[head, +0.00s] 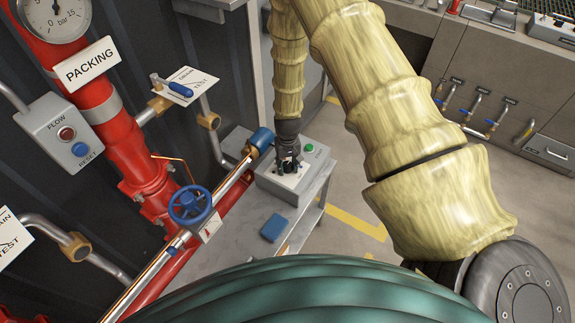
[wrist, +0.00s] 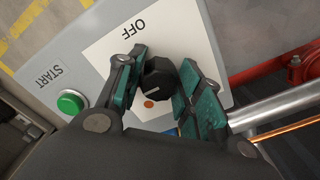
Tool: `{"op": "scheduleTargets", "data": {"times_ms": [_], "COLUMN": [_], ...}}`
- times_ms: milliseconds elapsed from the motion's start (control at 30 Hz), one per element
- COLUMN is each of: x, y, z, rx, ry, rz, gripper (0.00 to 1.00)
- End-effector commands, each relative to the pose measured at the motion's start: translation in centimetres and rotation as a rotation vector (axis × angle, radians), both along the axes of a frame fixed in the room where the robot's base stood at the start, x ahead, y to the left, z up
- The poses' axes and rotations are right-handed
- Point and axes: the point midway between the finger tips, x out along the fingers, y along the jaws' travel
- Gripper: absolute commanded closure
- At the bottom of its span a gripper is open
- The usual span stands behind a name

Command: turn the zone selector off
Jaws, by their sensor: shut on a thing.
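The zone selector is a black knob (wrist: 159,80) with a short white mark, on a white plate (wrist: 103,55) lettered OFF. An orange dot (wrist: 149,104) and a partly hidden blue mark are also on the plate. In the wrist view my gripper (wrist: 157,88) has its teal-padded fingers on both sides of the knob, shut on it. The white mark is on the orange-dot side of the knob, away from the OFF lettering; its exact angle is hard to tell. In the head view my gripper (head: 289,165) points down onto the grey control box (head: 309,179) and hides most of the knob.
A green START button (wrist: 71,102) sits beside the plate on the same box. Red pipe (head: 130,140), a blue handwheel (head: 190,205) and a steel pipe with a blue end (head: 260,138) run close on the left. A blue block (head: 273,228) lies on the bench.

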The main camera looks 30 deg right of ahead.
Motion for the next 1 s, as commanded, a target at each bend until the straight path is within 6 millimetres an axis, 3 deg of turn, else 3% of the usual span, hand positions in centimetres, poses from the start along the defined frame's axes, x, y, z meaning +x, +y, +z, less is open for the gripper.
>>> {"op": "scheduleTargets", "data": {"times_ms": [367, 1000], "x": [0.01, 0.18], "y": [0.01, 0.21], "z": [-0.12, -0.10], "rx": [-0.001, -0.001], "ry": [0.000, 0.000], "rz": [-0.112, -0.687], "gripper": [0.88, 0.88]}}
